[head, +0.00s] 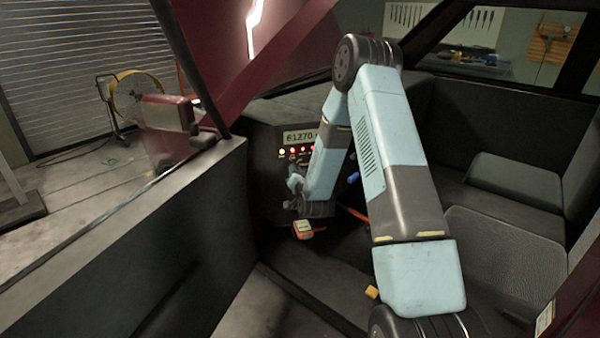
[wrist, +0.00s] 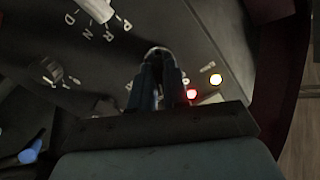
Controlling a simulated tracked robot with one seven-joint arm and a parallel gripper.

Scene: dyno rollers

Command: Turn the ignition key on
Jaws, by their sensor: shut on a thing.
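My gripper (wrist: 158,62) is shut at the dashboard panel, its two dark fingers close together in the wrist view. A pale rounded edge (wrist: 158,49) shows at the fingertips. It appears to be the ignition key or its surround, and the fingers hide most of it. Small white marks lie on the panel around this spot, too blurred to read. In the head view my gripper (head: 295,187) is at the lower left of the dashboard (head: 270,172), partly behind my arm. The key itself cannot be made out there. A red and pale tag (head: 303,229) hangs just below the gripper.
A lit display (head: 299,137) reads 61270, with warning lights below it. A selector dial (wrist: 97,8) and a blue knob (wrist: 28,155) are nearby. The door side (head: 150,225) borders the left.

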